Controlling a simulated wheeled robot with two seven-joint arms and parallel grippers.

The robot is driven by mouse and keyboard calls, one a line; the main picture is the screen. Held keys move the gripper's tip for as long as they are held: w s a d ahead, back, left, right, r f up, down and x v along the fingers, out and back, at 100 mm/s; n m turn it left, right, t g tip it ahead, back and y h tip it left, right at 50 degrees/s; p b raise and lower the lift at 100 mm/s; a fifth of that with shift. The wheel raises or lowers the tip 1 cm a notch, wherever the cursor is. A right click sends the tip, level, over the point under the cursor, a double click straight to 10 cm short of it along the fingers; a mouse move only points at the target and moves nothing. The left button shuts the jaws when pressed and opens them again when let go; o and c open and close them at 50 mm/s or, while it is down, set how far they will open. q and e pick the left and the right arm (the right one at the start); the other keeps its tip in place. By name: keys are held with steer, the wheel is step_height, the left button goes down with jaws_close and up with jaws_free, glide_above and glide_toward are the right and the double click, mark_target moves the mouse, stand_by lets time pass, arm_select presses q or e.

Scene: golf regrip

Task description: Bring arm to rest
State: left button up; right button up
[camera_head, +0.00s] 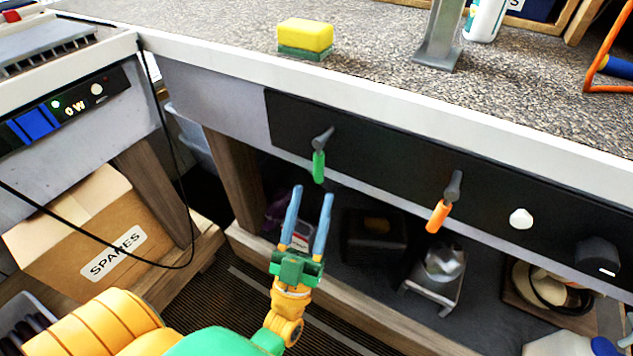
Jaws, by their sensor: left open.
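My left gripper (309,215) is in the lower middle of the head view. Its two blue fingers point up and are apart, with nothing between them. It is in front of the bench, a little below a green-handled lever (319,166) on the black panel, and looks apart from it. My yellow and green left arm comes in from the lower left. My right gripper is not in view.
The black panel (385,165) also carries an orange-handled lever (438,215), a white button (521,219) and a dark knob (597,256). A yellow and green sponge (305,36) lies on the worktop (215,28). A SPARES box (75,230) stands at left.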

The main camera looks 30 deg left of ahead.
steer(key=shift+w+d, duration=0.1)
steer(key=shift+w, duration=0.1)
